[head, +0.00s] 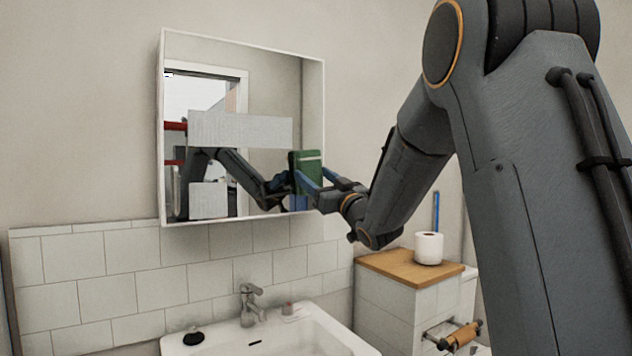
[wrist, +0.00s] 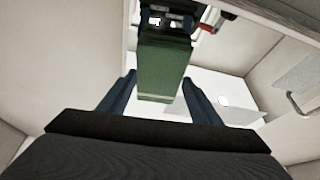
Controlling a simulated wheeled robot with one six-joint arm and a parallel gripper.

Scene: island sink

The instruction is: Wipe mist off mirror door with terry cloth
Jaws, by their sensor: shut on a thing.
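The mirror door (head: 270,75) of the white-framed wall cabinet hangs above the sink and reflects my arm. Two pale, flat patches of mist lie on it: a wide one (head: 240,130) across the middle and a smaller one (head: 208,201) at the lower left. My gripper (head: 308,181) is at the lower right part of the mirror, shut on the green terry cloth (head: 308,160). The cloth is a folded block with a pale stripe; it also shows between the blue fingers in the wrist view (wrist: 163,70). I cannot tell whether the cloth touches the glass.
A white sink (head: 310,332) with a faucet (head: 250,305) lies below the cabinet. A toilet paper roll (head: 429,248) stands on a wooden-topped ledge (head: 390,268) at the right. The wall left of the cabinet is bare.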

